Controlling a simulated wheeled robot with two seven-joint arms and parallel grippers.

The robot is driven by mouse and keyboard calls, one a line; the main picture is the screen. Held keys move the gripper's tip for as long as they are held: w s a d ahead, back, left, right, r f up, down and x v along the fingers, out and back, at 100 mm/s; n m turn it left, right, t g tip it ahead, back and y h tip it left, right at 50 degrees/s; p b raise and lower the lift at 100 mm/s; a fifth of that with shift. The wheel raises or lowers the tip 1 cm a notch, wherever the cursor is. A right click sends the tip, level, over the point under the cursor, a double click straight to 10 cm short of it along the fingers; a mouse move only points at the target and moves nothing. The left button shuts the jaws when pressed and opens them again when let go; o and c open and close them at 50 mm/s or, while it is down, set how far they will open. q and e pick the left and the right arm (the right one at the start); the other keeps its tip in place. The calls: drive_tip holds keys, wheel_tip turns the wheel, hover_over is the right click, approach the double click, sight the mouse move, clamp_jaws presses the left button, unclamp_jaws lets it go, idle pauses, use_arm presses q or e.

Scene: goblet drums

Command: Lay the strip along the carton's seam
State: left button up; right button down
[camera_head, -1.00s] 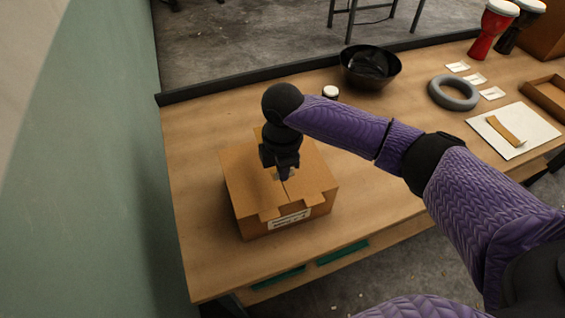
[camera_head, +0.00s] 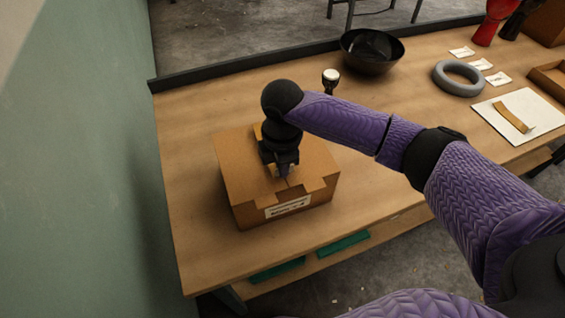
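The carton (camera_head: 235,163) stands on the left part of the table, with a white label on its front. My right gripper (camera_head: 283,172) points down over the top of the carton, near its middle seam. The fingertips are small and partly hidden by the wrist, so I cannot tell whether they are open or shut, or whether they hold anything. A tan strip (camera_head: 511,118) lies on a white board (camera_head: 544,121) at the right of the table. My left gripper is not in view.
A black bowl (camera_head: 371,50) and a small white-topped drum (camera_head: 331,76) stand behind the carton. A grey ring (camera_head: 459,78) and several white cards (camera_head: 462,51) lie further right. The wooden table (camera_head: 196,230) is clear left of the carton and in front of it.

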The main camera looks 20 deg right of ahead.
drive_tip(key=shift+f, duration=0.55)
drive_tip(key=c, duration=0.7)
unclamp_jaws()
drive_tip(key=shift+c, duration=0.2)
